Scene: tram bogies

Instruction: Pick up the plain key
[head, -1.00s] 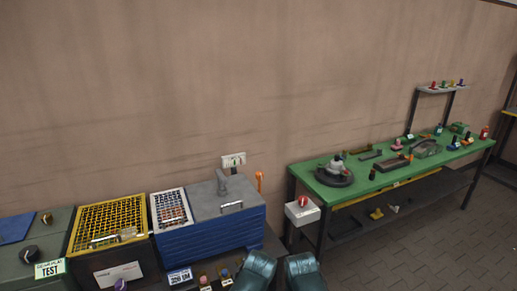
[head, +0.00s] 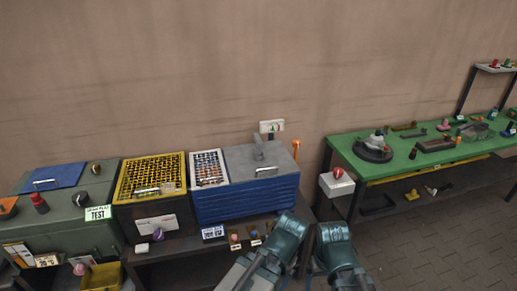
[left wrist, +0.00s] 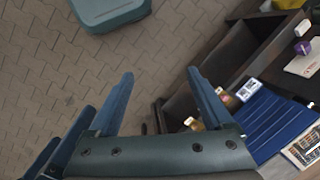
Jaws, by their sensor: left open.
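I cannot make out the plain key for certain. Small knobbed pieces, one pink (head: 235,237) and one bluish (head: 254,236), stand in labelled holders on the dark bench edge before the blue drawer chest (head: 247,200); they are too small to identify. My left gripper (left wrist: 163,90) is open and empty in the left wrist view, its two blue fingers apart over the floor, left of the dark bench. Two more blue fingers at that view's lower left look like my right gripper (left wrist: 62,145), partly hidden. In the head view only my forearms show clearly.
A yellow-framed grid box (head: 122,190) and a green cabinet with a TEST label (head: 98,213) stand left of the chest. A white box with a red button (head: 337,185) is at the right, beside a green table (head: 349,159). Paved floor (head: 430,240) is open at the right.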

